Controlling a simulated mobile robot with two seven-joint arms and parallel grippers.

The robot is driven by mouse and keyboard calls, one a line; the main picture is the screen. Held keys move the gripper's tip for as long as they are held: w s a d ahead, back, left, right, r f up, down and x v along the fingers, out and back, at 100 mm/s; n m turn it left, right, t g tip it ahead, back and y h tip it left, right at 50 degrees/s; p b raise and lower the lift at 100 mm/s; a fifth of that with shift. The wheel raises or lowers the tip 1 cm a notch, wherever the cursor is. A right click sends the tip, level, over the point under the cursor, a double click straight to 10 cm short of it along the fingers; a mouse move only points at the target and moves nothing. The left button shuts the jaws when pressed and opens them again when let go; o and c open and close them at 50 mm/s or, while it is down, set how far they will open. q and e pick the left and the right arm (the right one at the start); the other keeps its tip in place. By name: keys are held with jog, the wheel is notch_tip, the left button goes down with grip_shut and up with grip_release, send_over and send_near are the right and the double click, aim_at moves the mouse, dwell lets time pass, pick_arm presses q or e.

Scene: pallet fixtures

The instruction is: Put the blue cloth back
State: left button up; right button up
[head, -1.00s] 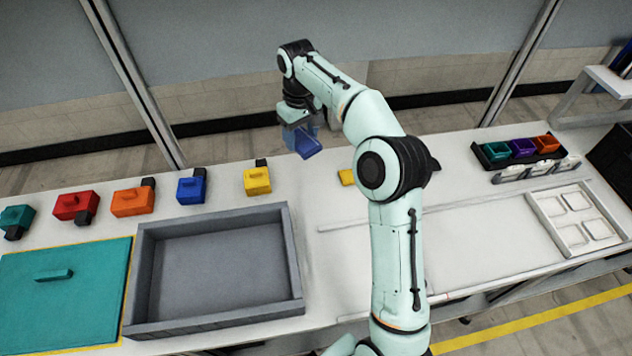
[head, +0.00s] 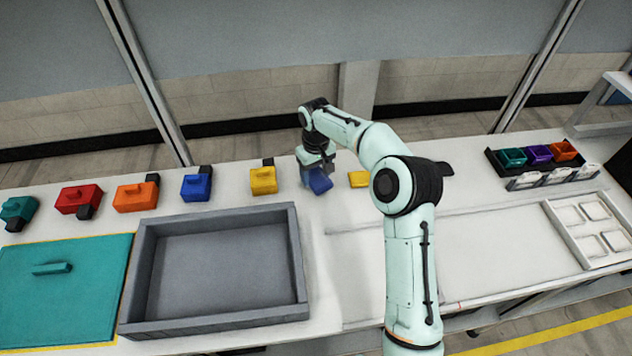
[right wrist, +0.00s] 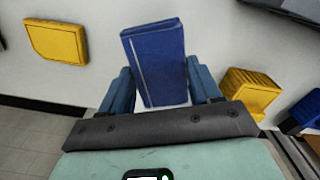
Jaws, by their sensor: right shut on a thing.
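The blue cloth (head: 320,184), a folded-looking blue pad, is between the fingers of my right gripper (head: 314,172) at the back of the white table. It is between a yellow block on its left and a flat yellow piece on its right. In the right wrist view the blue cloth (right wrist: 155,62) sticks out between the two blue fingers of the right gripper (right wrist: 161,88), which is shut on it. It is low over the table; I cannot tell whether it touches. My left gripper is not in view.
The flat yellow piece (head: 358,179) and the yellow block (head: 263,181) lie close on either side. Blue (head: 196,185), orange (head: 135,195), red (head: 78,198) and teal (head: 18,210) blocks line the back edge. A grey tray (head: 217,325) stands in front; coloured bins (head: 538,154) are at right.

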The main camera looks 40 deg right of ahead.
aim_at(316, 175)
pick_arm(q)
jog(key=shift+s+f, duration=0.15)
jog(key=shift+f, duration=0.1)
pick_arm(e)
jog(key=shift+f, duration=1.95)
jog(key=shift+f, duration=0.2)
jog(key=o, duration=1)
notch_tip(316, 175, up, 12)
jog(key=shift+r+p, duration=0.25)
jog(key=shift+p, duration=0.45)
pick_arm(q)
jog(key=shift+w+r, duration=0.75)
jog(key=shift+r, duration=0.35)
